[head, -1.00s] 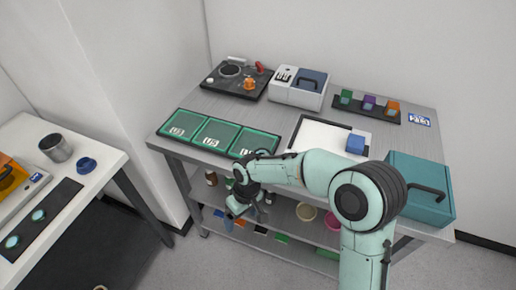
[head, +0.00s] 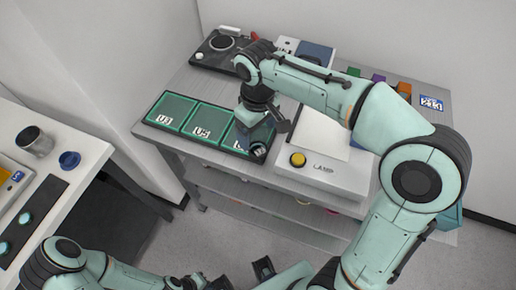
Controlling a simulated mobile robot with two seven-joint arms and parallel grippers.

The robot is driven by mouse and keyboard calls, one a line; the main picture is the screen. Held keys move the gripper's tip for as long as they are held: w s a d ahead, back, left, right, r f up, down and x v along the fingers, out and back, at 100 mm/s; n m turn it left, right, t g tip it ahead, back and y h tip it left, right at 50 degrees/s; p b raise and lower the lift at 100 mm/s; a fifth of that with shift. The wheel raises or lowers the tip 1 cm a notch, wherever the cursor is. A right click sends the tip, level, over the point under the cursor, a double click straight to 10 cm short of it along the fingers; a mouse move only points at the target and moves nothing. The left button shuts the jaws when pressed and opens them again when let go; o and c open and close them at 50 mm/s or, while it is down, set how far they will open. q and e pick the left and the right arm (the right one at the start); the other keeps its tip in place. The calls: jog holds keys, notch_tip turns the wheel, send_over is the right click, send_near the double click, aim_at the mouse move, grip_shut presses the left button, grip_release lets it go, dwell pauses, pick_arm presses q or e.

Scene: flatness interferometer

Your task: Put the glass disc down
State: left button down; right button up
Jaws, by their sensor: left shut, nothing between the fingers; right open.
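My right gripper (head: 264,135) points down over the front of the third green-lined tray, with its fingers apart. A small dark round thing (head: 258,151) shows at its fingertips near the tray's front edge. I cannot tell whether it is the glass disc or part of the gripper. The trays marked U3 (head: 169,106) and U5 (head: 208,118) look empty. The third tray's label is partly hidden by the gripper. My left gripper (head: 190,283) is at the bottom edge, largely cut off, shut and away from the bench.
A white lamp box (head: 345,178) with a yellow button (head: 298,159) stands right of the trays. A black device (head: 208,58) stands behind. My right arm covers much of the bench's right side. On the left table are a metal cup (head: 35,141), a blue cap (head: 69,160) and teal discs (head: 25,217).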

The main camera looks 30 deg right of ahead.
aim_at(258, 149)
jog(key=f, duration=0.5)
jog(key=f+b, duration=0.1)
jog(key=f, duration=0.2)
jog(key=shift+w+d+f, duration=0.2)
jog(key=shift+w, duration=0.05)
jog(key=shift+r, duration=0.1)
jog(key=c, duration=1.3)
